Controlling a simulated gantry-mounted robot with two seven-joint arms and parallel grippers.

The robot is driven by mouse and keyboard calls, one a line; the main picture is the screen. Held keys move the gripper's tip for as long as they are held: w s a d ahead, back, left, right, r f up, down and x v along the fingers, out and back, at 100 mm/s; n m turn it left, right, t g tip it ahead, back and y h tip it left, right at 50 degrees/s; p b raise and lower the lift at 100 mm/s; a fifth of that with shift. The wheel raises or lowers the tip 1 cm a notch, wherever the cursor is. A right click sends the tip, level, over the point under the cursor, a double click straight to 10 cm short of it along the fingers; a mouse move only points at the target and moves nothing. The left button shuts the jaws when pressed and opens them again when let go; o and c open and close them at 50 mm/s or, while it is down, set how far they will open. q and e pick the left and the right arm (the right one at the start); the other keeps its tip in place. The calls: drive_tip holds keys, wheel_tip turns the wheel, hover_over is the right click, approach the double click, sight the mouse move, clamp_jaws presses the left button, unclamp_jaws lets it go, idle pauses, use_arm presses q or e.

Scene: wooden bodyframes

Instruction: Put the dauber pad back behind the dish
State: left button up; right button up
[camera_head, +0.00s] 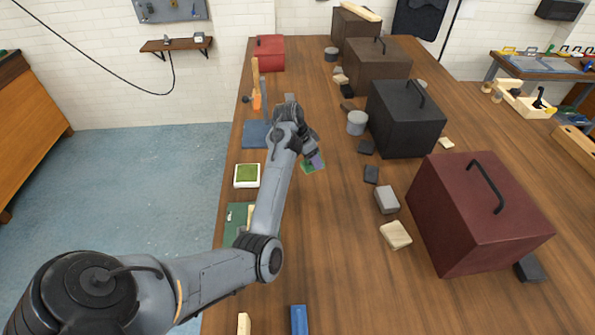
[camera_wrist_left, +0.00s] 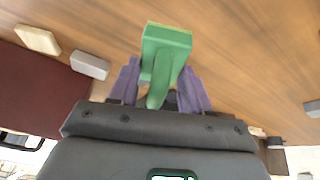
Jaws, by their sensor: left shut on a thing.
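The dauber pad (camera_wrist_left: 166,38) is a green block with a tapering green handle, seen up close in the left wrist view. My left gripper (camera_wrist_left: 160,84) is shut on its handle between two purple fingers. In the head view the gripper (camera_head: 315,160) is over the middle of the table, and the green pad (camera_head: 311,167) shows at the fingertips, partly hidden. I cannot tell whether the pad touches the table. The dish (camera_head: 235,182), a pale square tray with a green filling, lies near the table's left edge, left of the gripper. My right gripper is not in view.
A dark red box (camera_head: 470,215), a black box (camera_head: 404,118) and brown boxes line the table's right side, with small blocks beside them. A blue mat (camera_head: 256,134) lies beyond the dish, and a green board (camera_head: 236,220) lies nearer. Bare wood surrounds the gripper.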

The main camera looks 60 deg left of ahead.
use_arm(q)
drive_tip(key=s+a+f, duration=0.1)
drive_tip(key=a, duration=0.1)
drive_tip(key=s+a+f, duration=0.1)
drive_tip(key=a+f, duration=0.1)
drive_tip(key=a, duration=0.1)
drive_tip(key=s+a+f, duration=0.1)
drive_tip(key=a+f, duration=0.1)
drive_tip(key=a, duration=0.1)
drive_tip(key=shift+s+a+f, duration=0.1)
drive_tip(key=shift+s+f, duration=0.05)
drive_tip(key=shift+s, duration=0.15)
drive_tip(key=shift+f, duration=2.05)
drive_tip(key=shift+f, duration=0.1)
drive_tip(key=o, duration=0.9)
drive_tip(key=shift+o, duration=0.2)
drive_tip(key=v, duration=1.2)
drive_tip(key=shift+a, duration=0.1)
